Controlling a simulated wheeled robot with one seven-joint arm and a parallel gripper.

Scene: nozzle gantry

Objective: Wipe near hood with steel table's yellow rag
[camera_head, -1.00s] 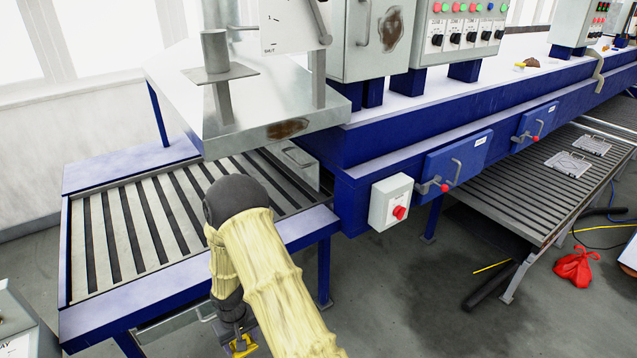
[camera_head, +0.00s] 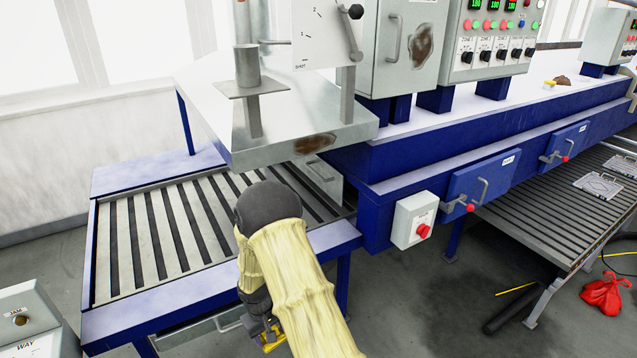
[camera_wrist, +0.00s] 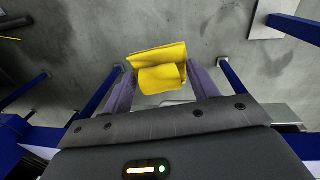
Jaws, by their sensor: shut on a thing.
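My gripper (camera_wrist: 160,88) is shut on the yellow rag (camera_wrist: 160,68), which hangs folded between the two fingers in the wrist view. In the head view the rag (camera_head: 272,346) shows only as a small yellow patch low beside my sleeved forearm, below the table's edge. The near hood (camera_head: 345,133) is a grey metal hood above the slatted table, with a brown stain (camera_head: 314,144) on its front face. My gripper is well below the hood and apart from it.
The blue-framed slatted table (camera_head: 150,325) stands under the hood. A grey switch box (camera_head: 410,218) with a red knob juts out at right. A grey cabinet (camera_head: 35,325) is at lower left. A red bag (camera_head: 604,295) lies on the floor at right.

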